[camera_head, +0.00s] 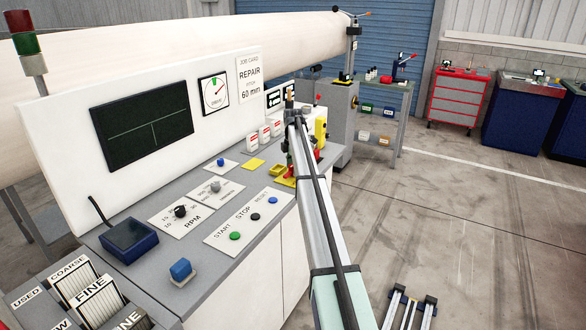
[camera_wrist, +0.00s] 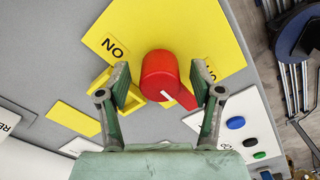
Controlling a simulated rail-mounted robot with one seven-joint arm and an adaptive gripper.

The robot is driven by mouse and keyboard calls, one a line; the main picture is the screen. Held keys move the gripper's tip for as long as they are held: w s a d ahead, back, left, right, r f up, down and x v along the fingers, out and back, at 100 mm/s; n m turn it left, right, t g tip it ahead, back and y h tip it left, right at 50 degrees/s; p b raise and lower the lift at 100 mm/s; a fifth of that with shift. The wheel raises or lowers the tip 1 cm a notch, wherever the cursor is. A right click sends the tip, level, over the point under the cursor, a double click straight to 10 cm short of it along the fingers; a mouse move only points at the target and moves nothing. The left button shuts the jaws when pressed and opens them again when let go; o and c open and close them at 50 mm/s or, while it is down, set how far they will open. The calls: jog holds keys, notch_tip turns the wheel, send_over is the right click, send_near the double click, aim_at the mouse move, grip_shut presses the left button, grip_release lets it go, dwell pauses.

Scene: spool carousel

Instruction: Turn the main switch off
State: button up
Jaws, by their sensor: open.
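The main switch is a red rotary knob (camera_wrist: 160,72) with a white index mark, on a yellow plate (camera_wrist: 212,35) marked ON in the wrist view. Its mark and a red tab point down and to the right in that view, away from the ON label (camera_wrist: 114,48). My gripper (camera_wrist: 161,84) is open, with one finger on each side of the knob. I cannot tell whether either finger touches it. In the head view the red switch (camera_head: 290,171) is small and partly hidden near my arm.
A yellow open frame (camera_wrist: 100,77) lies beside the left finger in the wrist view. A white panel with blue, black and green buttons (camera_wrist: 236,123) is at the right. The head view shows the console with a dark screen (camera_head: 140,122), START button (camera_head: 234,236) and blue box (camera_head: 130,236).

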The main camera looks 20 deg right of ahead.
notch_tip(320, 180, up, 12)
dwell(0.6)
